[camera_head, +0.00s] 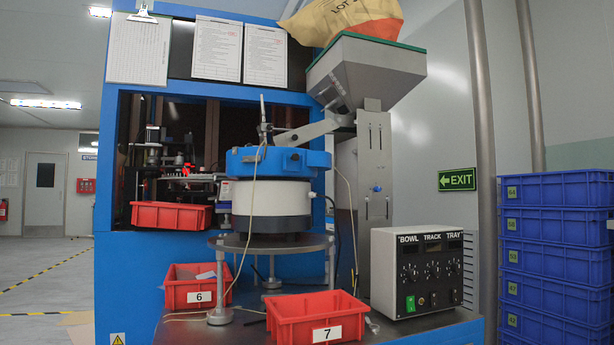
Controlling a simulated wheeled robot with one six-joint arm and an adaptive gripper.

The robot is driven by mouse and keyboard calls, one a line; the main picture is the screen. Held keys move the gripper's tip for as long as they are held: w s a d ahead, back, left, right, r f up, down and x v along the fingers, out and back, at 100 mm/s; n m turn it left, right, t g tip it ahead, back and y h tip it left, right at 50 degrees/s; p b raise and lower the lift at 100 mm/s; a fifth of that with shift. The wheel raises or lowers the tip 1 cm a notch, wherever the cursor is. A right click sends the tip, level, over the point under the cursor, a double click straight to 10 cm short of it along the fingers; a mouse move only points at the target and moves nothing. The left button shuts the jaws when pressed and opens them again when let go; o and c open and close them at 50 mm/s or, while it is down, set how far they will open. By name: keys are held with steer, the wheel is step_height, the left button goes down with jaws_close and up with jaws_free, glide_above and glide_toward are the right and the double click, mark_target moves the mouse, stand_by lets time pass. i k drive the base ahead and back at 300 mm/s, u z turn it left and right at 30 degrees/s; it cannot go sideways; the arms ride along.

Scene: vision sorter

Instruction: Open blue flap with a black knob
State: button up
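The blue vision sorter machine (100,290) fills the middle of the view. A blue-rimmed bowl feeder (240,163) with a white drum (270,198) stands on a round grey plate at its front. I cannot pick out a blue flap with a black knob for certain. A small blue knob (377,188) shows on the grey hopper column, but it is not black. Black knobs (410,272) show on the grey control box. My gripper is not in view.
Red bins marked 6 (186,293) and 7 (290,333) stand in front of the feeder. Another red bin (170,216) sits in the machine's opening. A grey hopper (365,75) rises above. Stacked blue crates (556,225) stand at right. The floor at left is clear.

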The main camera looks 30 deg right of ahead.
mark_target(292, 162)
steer(key=z, duration=0.5)
steer(key=k, duration=1.15)
steer(key=z, duration=0.85)
steer(key=i, duration=1.4)
steer(key=u, duration=1.45)
steer(key=i, duration=0.4)
steer(key=z, duration=0.9)
